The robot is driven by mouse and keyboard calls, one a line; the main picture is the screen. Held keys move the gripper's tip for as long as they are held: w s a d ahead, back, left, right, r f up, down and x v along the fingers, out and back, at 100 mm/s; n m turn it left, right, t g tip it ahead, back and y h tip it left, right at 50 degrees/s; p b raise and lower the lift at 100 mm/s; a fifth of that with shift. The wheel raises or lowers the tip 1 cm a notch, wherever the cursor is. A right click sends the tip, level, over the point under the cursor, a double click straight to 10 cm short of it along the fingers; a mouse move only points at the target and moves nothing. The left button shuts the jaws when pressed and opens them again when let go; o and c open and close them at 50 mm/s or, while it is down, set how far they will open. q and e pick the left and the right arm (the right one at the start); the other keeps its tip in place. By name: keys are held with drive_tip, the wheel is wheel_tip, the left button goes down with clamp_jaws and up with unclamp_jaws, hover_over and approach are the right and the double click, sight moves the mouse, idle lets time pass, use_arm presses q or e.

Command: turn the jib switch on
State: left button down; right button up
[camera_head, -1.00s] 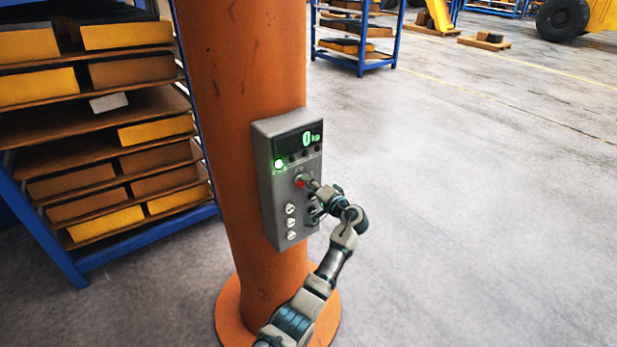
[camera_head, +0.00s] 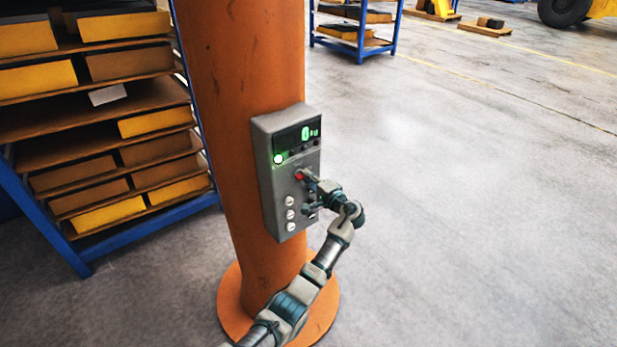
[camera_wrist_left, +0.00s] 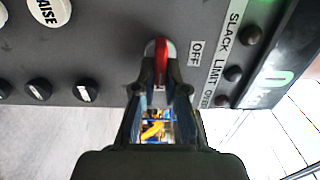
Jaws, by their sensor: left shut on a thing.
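The jib switch is a red lever (camera_wrist_left: 161,60) on a grey control box (camera_head: 265,185) fixed to an orange column. My left gripper (camera_head: 304,177) is at the box front, with its fingertips around the red lever (camera_head: 299,174). In the left wrist view the left gripper (camera_wrist_left: 166,82) is shut on the lever. An "OFF" label (camera_wrist_left: 195,54) shows beside the lever, on the side towards the display. A label by the fingertips is mostly hidden, and I cannot tell the lever's exact position. My right gripper is not in view.
A green lamp (camera_head: 278,159) is lit below the display (camera_head: 297,135), which reads 0. Several pale round buttons (camera_head: 290,201) sit below the switch. A blue rack (camera_head: 45,230) with yellow and brown blocks stands left of the orange column (camera_head: 240,80). The floor to the right is open.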

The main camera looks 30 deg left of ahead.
use_arm(q)
drive_tip(key=shift+s+f, duration=0.1)
drive_tip(key=shift+f, duration=0.35)
drive_tip(key=c, duration=1.4)
unclamp_jaws()
drive_tip(key=shift+o, duration=0.9)
drive_tip(key=shift+a+r, duration=0.15)
drive_tip(key=v, duration=1.2)
drive_tip(key=shift+w, duration=0.25)
